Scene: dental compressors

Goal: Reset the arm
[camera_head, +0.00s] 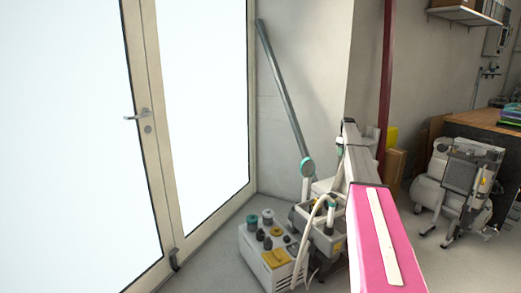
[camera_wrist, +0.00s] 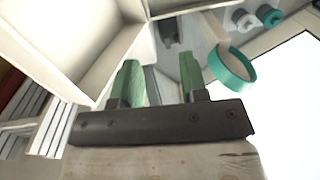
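My arm shows in the head view as a pink link (camera_head: 385,240) with a white stripe, reaching forward from the bottom right, with a grey section beyond it. My gripper cannot be made out in the head view. In the wrist view my gripper (camera_wrist: 160,83) has two green fingers on a dark bar, spread apart with a clear gap and nothing held between them. A white box-like structure (camera_wrist: 55,40) lies close to the left finger. A teal ring (camera_wrist: 232,70) on a pale part is just right of the right finger.
A white compressor unit (camera_head: 268,262) with dark and teal knobs stands on the floor near the glass doors (camera_head: 205,110). A long grey tube (camera_head: 282,90) leans against the wall. A dark red post (camera_head: 387,80) rises behind my arm. Another compressor (camera_head: 465,185) stands at right by a workbench (camera_head: 490,122).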

